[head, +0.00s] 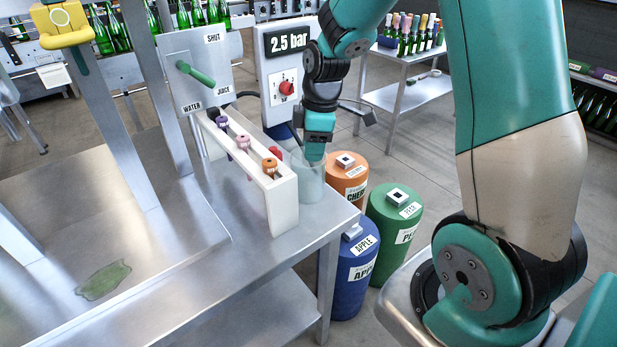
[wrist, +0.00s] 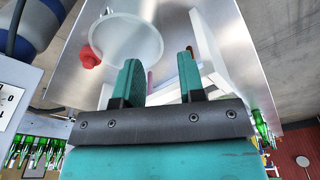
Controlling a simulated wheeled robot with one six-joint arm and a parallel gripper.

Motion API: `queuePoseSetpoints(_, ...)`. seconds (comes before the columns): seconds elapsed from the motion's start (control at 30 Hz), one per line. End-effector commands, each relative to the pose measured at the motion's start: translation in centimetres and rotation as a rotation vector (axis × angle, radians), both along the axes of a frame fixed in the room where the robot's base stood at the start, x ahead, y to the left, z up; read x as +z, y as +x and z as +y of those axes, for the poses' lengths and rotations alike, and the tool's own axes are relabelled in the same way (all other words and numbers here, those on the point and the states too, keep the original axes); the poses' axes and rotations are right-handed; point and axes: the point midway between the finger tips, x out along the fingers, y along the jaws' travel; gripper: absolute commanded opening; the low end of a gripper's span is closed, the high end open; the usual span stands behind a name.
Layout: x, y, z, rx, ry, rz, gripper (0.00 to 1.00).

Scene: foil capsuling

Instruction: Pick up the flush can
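The flush can seems to be the pale, translucent round vessel (head: 311,180) on the metal table's right corner, beside the white rack. In the wrist view its open round rim (wrist: 127,40) shows at upper left, partly behind one finger. My gripper (head: 315,152) points down over the can in the head view and hides part of its top. In the wrist view my gripper (wrist: 160,62) has its two teal fingers apart. The gap between them shows table and a slim pink thing, and no can wall is clearly held. I cannot tell whether a finger touches the can.
The white rack (head: 284,205) holds several coloured knobs close to the can's left. A red part (wrist: 90,58) sits by the can. Blue (head: 352,285), green (head: 385,235) and orange (head: 340,190) drums stand on the floor beyond the table edge. A pressure panel (head: 285,60) stands behind.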

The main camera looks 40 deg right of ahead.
Motion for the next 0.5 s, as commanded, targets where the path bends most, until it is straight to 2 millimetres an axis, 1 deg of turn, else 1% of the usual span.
queuePoseSetpoints(0.03,-0.9,-0.1,0.1,0.001,0.001,0.005,0.36)
queuePoseSetpoints(0.1,-1.9,0.1,0.2,-0.001,0.001,0.004,0.36)
queuePoseSetpoints(0.37,-3.8,0.1,0.3,-0.001,0.001,0.003,0.36)
queuePoseSetpoints(0.5,-5.7,0.2,0.4,-0.001,0.001,0.005,0.36)
